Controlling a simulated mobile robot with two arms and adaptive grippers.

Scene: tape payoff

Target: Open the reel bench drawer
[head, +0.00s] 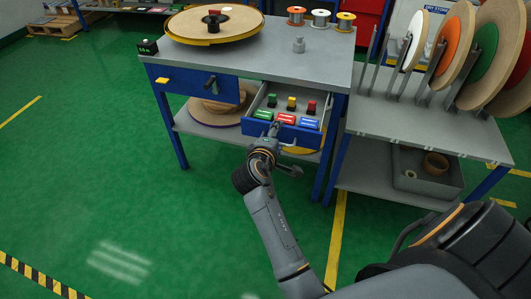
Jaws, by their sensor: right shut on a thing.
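The reel bench (275,62) has a grey top and blue legs. Its right drawer (307,135), with a blue front, is pulled out and its inside shows. The left drawer (190,80) of the bench is closed, with a dark handle (210,84). My left gripper is not in view.
A large reel (215,22), small spools (320,18) and a grey weight (298,45) stand on the bench. A rack (430,125) with big coloured reels stands close on the right, a grey bin (425,175) below. The green floor is clear at left.

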